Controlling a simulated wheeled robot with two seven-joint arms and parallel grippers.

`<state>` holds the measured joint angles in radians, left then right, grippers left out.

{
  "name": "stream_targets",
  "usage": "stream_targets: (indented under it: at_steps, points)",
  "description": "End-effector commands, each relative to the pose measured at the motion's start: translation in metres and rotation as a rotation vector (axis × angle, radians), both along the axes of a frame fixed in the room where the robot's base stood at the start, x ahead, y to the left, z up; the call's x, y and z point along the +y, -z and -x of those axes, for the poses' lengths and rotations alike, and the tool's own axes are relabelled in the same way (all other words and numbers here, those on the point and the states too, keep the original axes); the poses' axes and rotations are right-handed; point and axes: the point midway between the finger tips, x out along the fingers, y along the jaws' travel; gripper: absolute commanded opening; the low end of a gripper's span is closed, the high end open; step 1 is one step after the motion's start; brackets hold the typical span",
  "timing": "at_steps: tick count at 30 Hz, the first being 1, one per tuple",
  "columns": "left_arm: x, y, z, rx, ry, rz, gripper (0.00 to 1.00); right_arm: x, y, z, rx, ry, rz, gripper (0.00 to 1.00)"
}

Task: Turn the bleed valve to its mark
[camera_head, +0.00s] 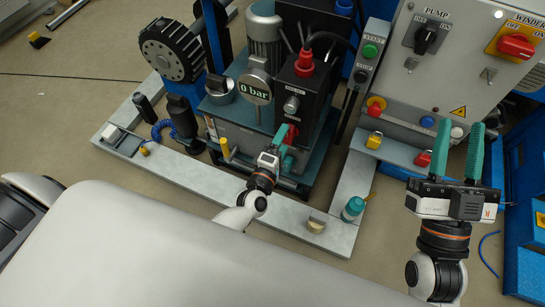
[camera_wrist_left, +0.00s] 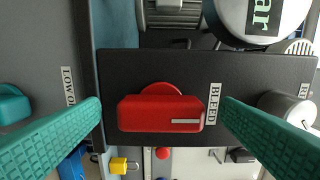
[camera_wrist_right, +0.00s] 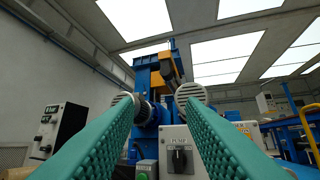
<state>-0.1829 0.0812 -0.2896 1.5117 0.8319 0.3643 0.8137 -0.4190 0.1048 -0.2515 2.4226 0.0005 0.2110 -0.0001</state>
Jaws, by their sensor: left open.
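The bleed valve is a red bar knob (camera_wrist_left: 160,114) on a dark block, seen face-on in the left wrist view. Its bar lies across the picture, with a white line on its right half. A "BLEED" label (camera_wrist_left: 214,104) is just right of it. My left gripper (camera_head: 280,150) is open; its teal fingers stand on either side of the knob, with gaps between. In the head view the knob (camera_head: 292,132) is partly hidden by that gripper.
The pressure gauge (camera_head: 257,88) reads 0 bar. A silver knob (camera_wrist_left: 283,107) is on the same block, right of the bleed knob. A grey control cabinet (camera_head: 400,75) with switches stands at right. A teal-capped bottle (camera_head: 353,208) stands on the grey base frame (camera_head: 185,172).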

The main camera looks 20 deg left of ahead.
Motion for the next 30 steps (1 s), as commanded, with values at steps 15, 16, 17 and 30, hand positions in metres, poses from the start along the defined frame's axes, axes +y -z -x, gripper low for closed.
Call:
stream_targets:
  at_steps: [15, 16, 17, 30]
  points:
    - [0.003, 0.000, 0.096, 0.003, 0.001, 0.000, 0.85, -0.004, 0.062, -0.027, 0.449, 0.026, 0.128, 0.36]
    - [0.003, 0.000, 0.098, 0.003, 0.002, 0.000, 0.85, -0.004, 0.064, -0.027, 0.459, 0.027, 0.130, 0.36]
    - [0.003, 0.000, 0.100, 0.003, 0.001, 0.001, 0.85, -0.004, 0.065, -0.027, 0.467, 0.027, 0.132, 0.36]
    - [0.004, 0.000, 0.103, 0.001, 0.000, 0.001, 0.85, -0.004, 0.068, -0.028, 0.481, 0.028, 0.137, 0.36]
